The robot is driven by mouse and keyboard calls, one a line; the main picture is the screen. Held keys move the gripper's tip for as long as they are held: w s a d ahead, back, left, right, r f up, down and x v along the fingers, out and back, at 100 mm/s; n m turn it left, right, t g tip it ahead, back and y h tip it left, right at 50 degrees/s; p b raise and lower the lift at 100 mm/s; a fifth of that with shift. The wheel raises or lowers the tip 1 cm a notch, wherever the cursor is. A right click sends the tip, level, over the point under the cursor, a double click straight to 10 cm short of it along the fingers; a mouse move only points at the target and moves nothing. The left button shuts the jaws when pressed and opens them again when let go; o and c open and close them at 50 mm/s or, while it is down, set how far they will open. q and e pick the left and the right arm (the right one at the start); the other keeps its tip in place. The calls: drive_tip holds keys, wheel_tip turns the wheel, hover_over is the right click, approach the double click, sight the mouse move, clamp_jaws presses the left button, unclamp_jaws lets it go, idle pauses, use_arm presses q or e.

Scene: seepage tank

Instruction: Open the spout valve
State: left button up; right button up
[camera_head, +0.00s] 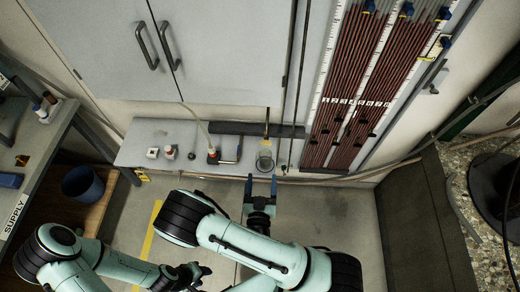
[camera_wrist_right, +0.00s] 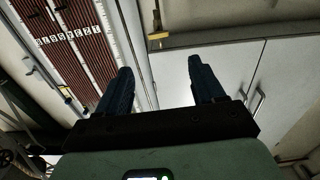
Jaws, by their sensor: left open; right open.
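A small brass-yellow spout fitting (camera_head: 267,122) stands above a clear beaker (camera_head: 265,160) at the back edge of the bench. A yellow fitting (camera_wrist_right: 158,36) near the ledge in the right wrist view looks like the same spout. Its valve handle is too small to make out. My right gripper (camera_head: 261,184) is open and empty, just in front of and below the beaker in the picture. Its two dark fingers (camera_wrist_right: 160,75) stand apart in the wrist view, with nothing between them. My left gripper (camera_head: 193,273) is open, low in the head view, far from the spout and partly hidden by my arm.
Small bottles (camera_head: 170,151) and a red-based item with a hose (camera_head: 212,155) stand on the bench (camera_head: 135,150). A blue bin (camera_head: 83,184) stands left. Floor right of my gripper is clear.

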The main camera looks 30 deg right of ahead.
sight(266, 143)
use_arm(q)
drive_tip(key=s+f+b, duration=0.5)
drive_tip(key=f+b, duration=0.1)
drive_tip(key=f, duration=0.2)
drive_tip(key=shift+s+f+g+b, duration=0.25)
drive_tip(key=shift+s+g+b, duration=0.05)
drive_tip(key=shift+g, duration=0.1)
use_arm(e)
drive_tip(key=x, duration=1.3)
drive_tip(key=shift+d, duration=0.3)
use_arm(q)
drive_tip(key=shift+d, duration=0.1)
use_arm(e)
drive_tip(key=c, duration=1.1)
